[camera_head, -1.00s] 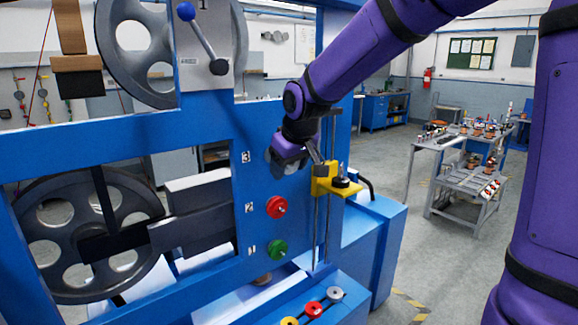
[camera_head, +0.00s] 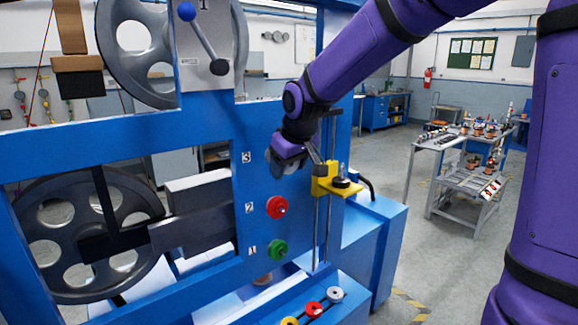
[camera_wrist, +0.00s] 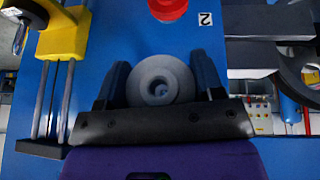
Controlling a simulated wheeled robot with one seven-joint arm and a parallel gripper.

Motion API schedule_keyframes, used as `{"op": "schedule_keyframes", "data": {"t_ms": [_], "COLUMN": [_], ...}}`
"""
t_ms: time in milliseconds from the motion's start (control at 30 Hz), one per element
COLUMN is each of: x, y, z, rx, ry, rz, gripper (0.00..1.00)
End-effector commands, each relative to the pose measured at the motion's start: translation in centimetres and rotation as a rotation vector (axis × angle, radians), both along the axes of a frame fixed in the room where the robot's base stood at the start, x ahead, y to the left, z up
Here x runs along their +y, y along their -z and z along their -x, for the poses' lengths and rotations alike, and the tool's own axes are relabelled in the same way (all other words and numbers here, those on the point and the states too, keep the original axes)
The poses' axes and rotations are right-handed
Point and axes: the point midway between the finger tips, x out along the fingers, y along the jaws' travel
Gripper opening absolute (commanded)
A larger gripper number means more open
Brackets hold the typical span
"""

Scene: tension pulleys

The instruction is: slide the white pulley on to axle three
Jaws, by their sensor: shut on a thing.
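My gripper (camera_wrist: 160,68) is shut on a pale grey-white pulley (camera_wrist: 143,85), with one dark finger on each side of its rim. The pulley faces the blue panel (camera_wrist: 110,35) with its centre hole towards the wrist camera. In the head view my gripper (camera_head: 277,163) is at the panel beside the label 3 (camera_head: 246,157), above the red pulley. Axle three is hidden behind the gripper and pulley. I cannot tell whether the axle is inside the hole.
A red pulley (camera_head: 277,207) sits beside label 2 and a green pulley (camera_head: 278,249) beside label 1. A yellow bracket (camera_head: 335,182) on vertical rods stands close to the right of my gripper. Yellow, red and white (camera_head: 335,293) pulleys lie on the lower ledge.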

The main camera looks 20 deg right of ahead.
Motion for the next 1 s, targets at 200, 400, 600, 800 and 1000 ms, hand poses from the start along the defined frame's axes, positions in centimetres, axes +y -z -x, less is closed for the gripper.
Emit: {"op": "schedule_keyframes", "data": {"t_ms": [200,400,600,800,1000], "x": [0.2,0.4,0.6,0.8,0.8], "y": [0.0,0.0,0.0,0.0,0.0], "z": [-0.6,-1.2,-1.8,-2.3,-2.6], "rx": [0.000,-0.001,0.000,-0.001,0.000], "ry": [-0.001,-0.001,-0.001,-0.001,0.000], "rz": [0.000,0.000,0.000,0.000,0.000], "gripper": [0.36,0.36,0.36,0.36,0.36]}}
